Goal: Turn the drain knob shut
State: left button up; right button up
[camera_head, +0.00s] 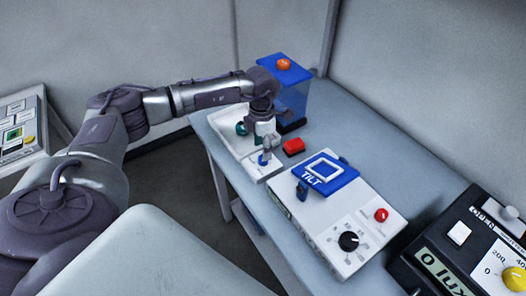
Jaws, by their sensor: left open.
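My left gripper (267,146) points down over the near end of a white tray (226,124). It is open. A small blue knob (263,160) sits at the tray's near end, right at the fingertips. It looks like the drain knob, but it is small and partly covered, so I cannot tell whether the fingers touch it or which way it is turned. A teal round part (241,128) shows inside the tray, left of the gripper. My right gripper is out of view.

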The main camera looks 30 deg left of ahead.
pick_arm(q)
jog(key=shift+s+d+f+p, duration=0.1)
jog(key=shift+f+p, duration=0.2)
jog(key=shift+f, duration=1.7)
